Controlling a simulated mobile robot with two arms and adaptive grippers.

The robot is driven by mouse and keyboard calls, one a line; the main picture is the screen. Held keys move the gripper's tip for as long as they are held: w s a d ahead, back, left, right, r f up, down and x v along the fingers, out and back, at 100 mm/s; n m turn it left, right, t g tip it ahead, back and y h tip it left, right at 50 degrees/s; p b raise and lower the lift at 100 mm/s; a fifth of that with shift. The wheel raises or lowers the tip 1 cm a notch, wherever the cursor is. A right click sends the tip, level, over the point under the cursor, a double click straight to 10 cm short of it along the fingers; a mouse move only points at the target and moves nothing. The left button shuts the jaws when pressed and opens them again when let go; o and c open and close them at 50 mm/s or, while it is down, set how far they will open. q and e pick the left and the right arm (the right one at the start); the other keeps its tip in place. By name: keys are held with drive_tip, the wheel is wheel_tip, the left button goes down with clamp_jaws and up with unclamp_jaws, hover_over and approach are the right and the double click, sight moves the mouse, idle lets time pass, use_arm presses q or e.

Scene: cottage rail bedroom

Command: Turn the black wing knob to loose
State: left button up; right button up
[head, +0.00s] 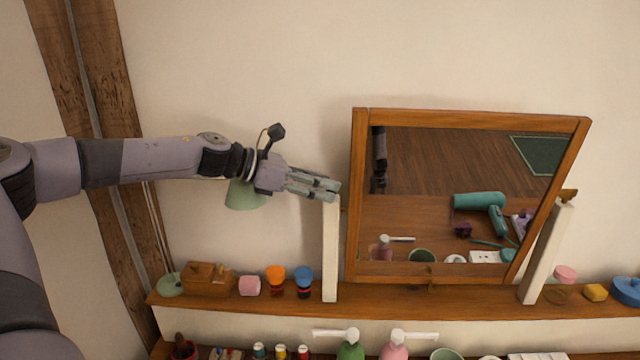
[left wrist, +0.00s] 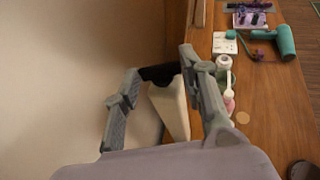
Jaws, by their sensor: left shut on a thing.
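The black wing knob (left wrist: 160,72) shows as a dark piece between my left fingers in the left wrist view, at the top of a pale post (left wrist: 170,108). In the head view, my left gripper (head: 334,189) reaches in from the left to the top of that post (head: 330,255), beside the tilted mirror's wooden frame (head: 356,200). The gripper is shut on the knob, one finger on each side. The fingers hide the knob in the head view, and I cannot read its turn angle. My right gripper is out of view.
A wooden shelf (head: 400,298) under the mirror holds a wooden box (head: 207,280), a pink roll (head: 249,286) and orange (head: 275,277) and blue (head: 303,278) pots. A green lamp shade (head: 244,195) is behind my wrist. Pump bottles (head: 350,346) stand below.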

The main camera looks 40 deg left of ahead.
use_arm(q)
drive_tip(key=shift+c, duration=0.7)
drive_tip(key=shift+s+d+n+t+y, duration=0.15)
drive_tip(key=shift+n+t+y, duration=0.3)
drive_tip(key=shift+n+y, duration=0.4)
drive_tip(key=shift+d+n+t+y, duration=0.2)
drive_tip(key=shift+n+t+y, duration=0.2)
drive_tip(key=shift+n+y, duration=0.4)
drive_tip(key=shift+s+d+n+t+y, duration=0.15)
drive_tip(key=shift+n+t+y, duration=0.3)
drive_tip(key=shift+n+y, duration=0.35)
drive_tip(key=o, duration=1.2)
drive_tip(key=shift+w, duration=0.1)
drive_tip(key=shift+c, duration=0.2)
